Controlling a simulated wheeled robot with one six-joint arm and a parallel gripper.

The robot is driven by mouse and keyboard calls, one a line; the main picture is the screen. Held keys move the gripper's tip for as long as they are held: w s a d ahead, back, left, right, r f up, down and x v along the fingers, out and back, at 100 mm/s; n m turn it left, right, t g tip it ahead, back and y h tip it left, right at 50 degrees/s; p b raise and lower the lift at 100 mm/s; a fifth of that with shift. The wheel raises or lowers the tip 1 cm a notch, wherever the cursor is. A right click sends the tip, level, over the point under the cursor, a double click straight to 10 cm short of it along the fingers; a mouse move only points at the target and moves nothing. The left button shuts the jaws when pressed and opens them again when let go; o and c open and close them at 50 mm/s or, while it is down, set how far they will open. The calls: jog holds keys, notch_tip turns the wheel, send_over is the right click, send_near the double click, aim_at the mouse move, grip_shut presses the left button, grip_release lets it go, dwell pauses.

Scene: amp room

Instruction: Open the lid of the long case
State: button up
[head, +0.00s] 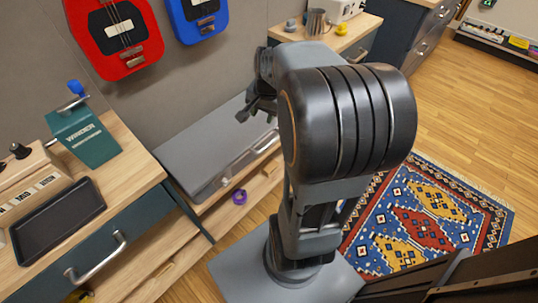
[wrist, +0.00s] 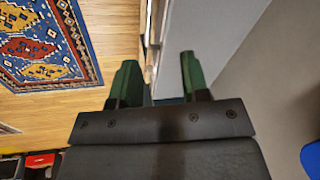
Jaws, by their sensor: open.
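The long case (head: 200,150) is a grey, flat-topped box lying along the wall on a low wooden bench, between two cabinets. Its lid looks shut, and a front handle and latches show on its front face. My gripper (head: 257,106) is near the far part of the case; my arm hides that end. In the wrist view my gripper (wrist: 159,75) has its two green-tipped fingers apart with nothing held. The grey case top (wrist: 205,35) shows beyond them, with its front edge between the fingers. I cannot tell whether a finger touches it.
A purple ring (head: 238,196) lies on the bench in front of the case. A cabinet (head: 130,235) with a teal box (head: 88,138) and a black tray (head: 55,222) stands at left. Guitars hang above. A patterned rug (head: 430,215) lies on open floor at right.

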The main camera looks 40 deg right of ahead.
aim_at(270, 143)
jog(key=w+d+f+m+b, duration=0.1)
jog(key=f+b, duration=0.1)
jog(key=f, duration=0.4)
jog(key=w+d+f+m+b, duration=0.1)
jog(key=d+f+b, duration=0.1)
jog(key=f, duration=0.5)
jog(key=w+d+f+m+b, duration=0.1)
jog(key=d+f+b, duration=0.1)
jog(key=f, duration=0.5)
jog(key=shift+w+d+f+m+b, duration=0.2)
jog(key=shift+m+b, duration=0.2)
jog(key=shift+b, duration=0.2)
jog(key=shift+c, duration=0.4)
grip_shut()
